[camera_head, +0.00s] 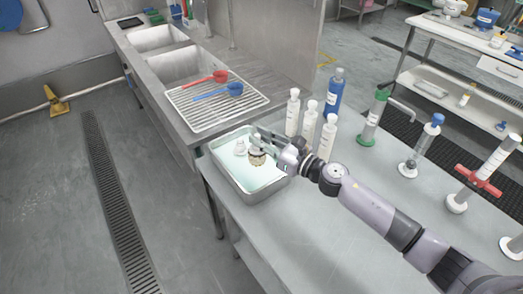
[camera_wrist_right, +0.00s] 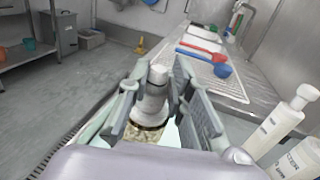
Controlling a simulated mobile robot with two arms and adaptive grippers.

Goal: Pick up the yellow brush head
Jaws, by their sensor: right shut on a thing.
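The yellow brush head (camera_head: 257,158) looks tan, with a darker band. It is at the metal tray (camera_head: 250,199) that has a pale green inside. My right gripper (camera_head: 262,136) reaches in from the right and is shut on the brush head. In the right wrist view, the brush head (camera_wrist_right: 144,134) shows low between the two fingers (camera_wrist_right: 150,100), partly hidden by my gripper. A white, cone-like part (camera_head: 240,148) is in the tray just left of it; in the wrist view it appears behind the brush head. My left gripper is not in view.
White bottles (camera_head: 292,112) and a blue bottle (camera_head: 333,93) stand right of and behind the tray. A white drying rack (camera_head: 217,99) with red and blue scoops lies beyond, by the sinks. Stands and a green-based device (camera_head: 373,118) are at right.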

